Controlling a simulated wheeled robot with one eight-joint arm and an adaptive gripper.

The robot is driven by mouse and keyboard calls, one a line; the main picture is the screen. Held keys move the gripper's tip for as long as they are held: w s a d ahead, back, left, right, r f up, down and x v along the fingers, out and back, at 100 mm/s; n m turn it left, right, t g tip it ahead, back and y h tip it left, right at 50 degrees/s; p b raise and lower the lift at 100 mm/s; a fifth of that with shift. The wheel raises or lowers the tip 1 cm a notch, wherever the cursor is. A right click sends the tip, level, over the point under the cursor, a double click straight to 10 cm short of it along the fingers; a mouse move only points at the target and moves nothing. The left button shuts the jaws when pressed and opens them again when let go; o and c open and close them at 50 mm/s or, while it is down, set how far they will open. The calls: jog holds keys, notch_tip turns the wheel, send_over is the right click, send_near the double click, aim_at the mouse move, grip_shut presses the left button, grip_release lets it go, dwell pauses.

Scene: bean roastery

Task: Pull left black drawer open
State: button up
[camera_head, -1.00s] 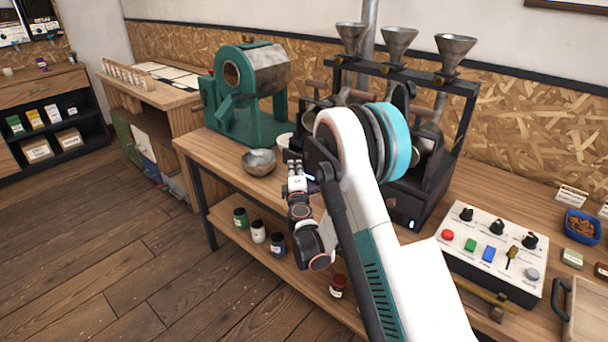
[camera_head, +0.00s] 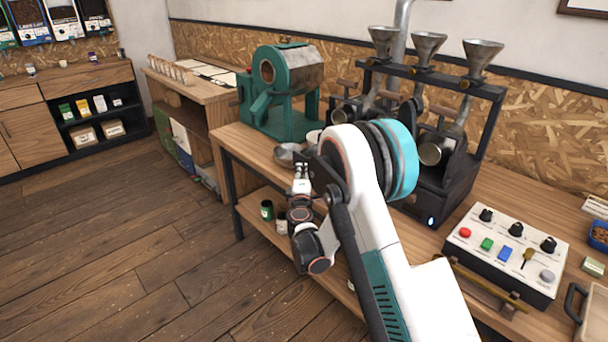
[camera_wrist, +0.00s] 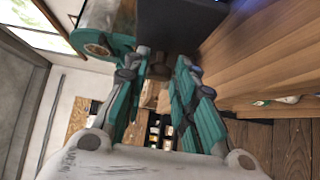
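I cannot clearly make out a black drawer with a front or handle in either view. The black roasting-sampler stand (camera_head: 418,202) with metal funnels stands on the workbench, its lower left part hidden behind my arm. At the far left, a dark cabinet (camera_head: 75,128) has wooden drawer fronts and open black shelves. My gripper (camera_head: 301,172) is in front of the workbench's edge, near a metal bowl (camera_head: 289,153). In the wrist view my gripper (camera_wrist: 155,72) has its two teal fingers spread apart with nothing between them.
A green roaster drum (camera_head: 285,90) stands on the workbench (camera_head: 245,146). A control panel (camera_head: 505,258) lies at the right. Jars (camera_head: 266,209) stand on the lower shelf. A side table (camera_head: 200,92) is beyond. The wooden floor at left is clear.

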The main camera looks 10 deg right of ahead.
jog(key=shift+o, duration=0.8)
jog(key=s+a, duration=0.1)
jog(key=s, duration=0.6)
jog(key=shift+s, duration=0.15)
